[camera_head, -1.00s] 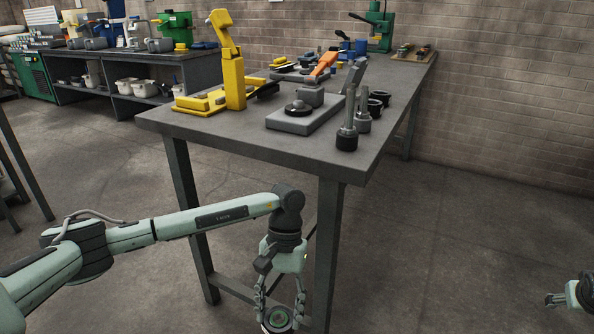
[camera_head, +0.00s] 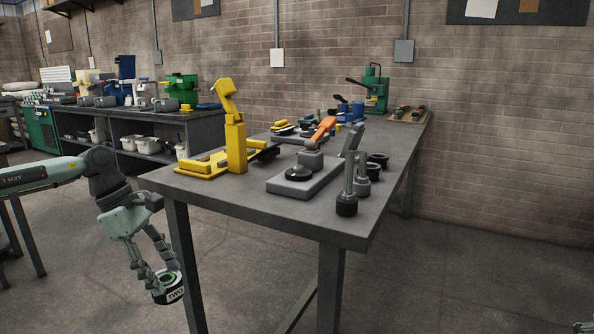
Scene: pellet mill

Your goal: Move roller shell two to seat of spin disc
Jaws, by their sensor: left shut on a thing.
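My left gripper (camera_head: 160,270) hangs at the left of the table, below its top, and is shut on roller shell two (camera_head: 168,291). The shell is a short dark ring with a pale rim, some green inside and a white label reading "TWO". It is held tilted over the floor, clear of the table. On the table, a grey flat base carries a round dark disc (camera_head: 298,174), which looks like the spin disc; its seat is too small to make out. Only a sliver of my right gripper (camera_head: 584,327) shows at the bottom right edge.
The grey table (camera_head: 275,217) holds a yellow clamp-like tool (camera_head: 236,143), an upright grey-handled tool with a black foot (camera_head: 346,204), dark rings (camera_head: 377,161) and a green press (camera_head: 376,90) at the back. A second bench (camera_head: 205,118) stands at back left. The floor at right is clear.

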